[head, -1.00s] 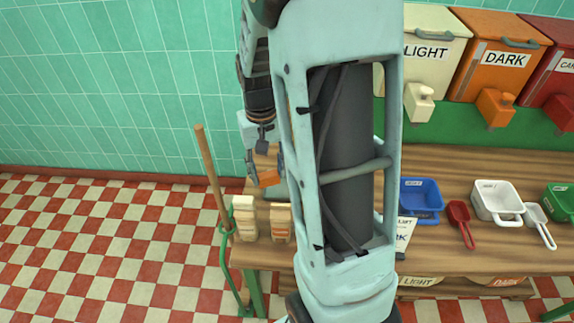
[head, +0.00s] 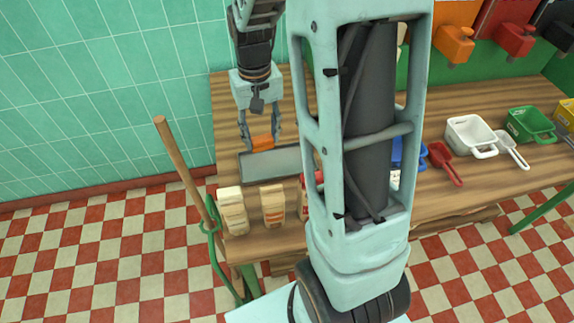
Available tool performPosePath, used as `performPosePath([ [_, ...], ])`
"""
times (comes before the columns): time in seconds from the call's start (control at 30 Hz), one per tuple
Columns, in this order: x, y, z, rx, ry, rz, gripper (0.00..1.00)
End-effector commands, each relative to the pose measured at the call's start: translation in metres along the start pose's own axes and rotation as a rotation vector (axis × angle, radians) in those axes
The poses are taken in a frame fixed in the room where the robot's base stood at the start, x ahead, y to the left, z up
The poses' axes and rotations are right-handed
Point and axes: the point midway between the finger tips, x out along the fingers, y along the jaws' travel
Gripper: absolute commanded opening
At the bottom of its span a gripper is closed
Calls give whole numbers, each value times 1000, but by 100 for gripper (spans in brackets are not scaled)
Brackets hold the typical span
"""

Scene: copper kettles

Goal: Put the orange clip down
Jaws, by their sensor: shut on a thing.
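The orange clip (head: 262,143) is between the fingers of my gripper (head: 260,138), at the left end of the wooden table in the head view. My gripper points down and is shut on the clip. The clip is just above or at the far edge of a grey tray (head: 284,163); I cannot tell whether it touches anything. My own arm column hides the middle of the table.
Pale packets (head: 232,211) and a tan packet (head: 272,204) stand at the table's front left. A broom handle (head: 180,165) leans by the left corner. A white scoop bin (head: 470,133), a red scoop (head: 445,162) and a green bin (head: 530,124) lie right.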

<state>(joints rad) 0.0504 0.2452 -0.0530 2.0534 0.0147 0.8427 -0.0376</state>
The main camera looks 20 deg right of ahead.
Motion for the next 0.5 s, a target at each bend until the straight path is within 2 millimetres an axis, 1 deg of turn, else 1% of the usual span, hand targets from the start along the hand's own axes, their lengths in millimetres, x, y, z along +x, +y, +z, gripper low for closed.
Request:
performPosePath([
  [0.03, 11, 6, 3, 13, 3, 0, 27],
  [0.27, 25, 28, 19, 56, 1, 0, 27],
  [0.5, 48, 44, 34, 91, 0, -1, 27],
])
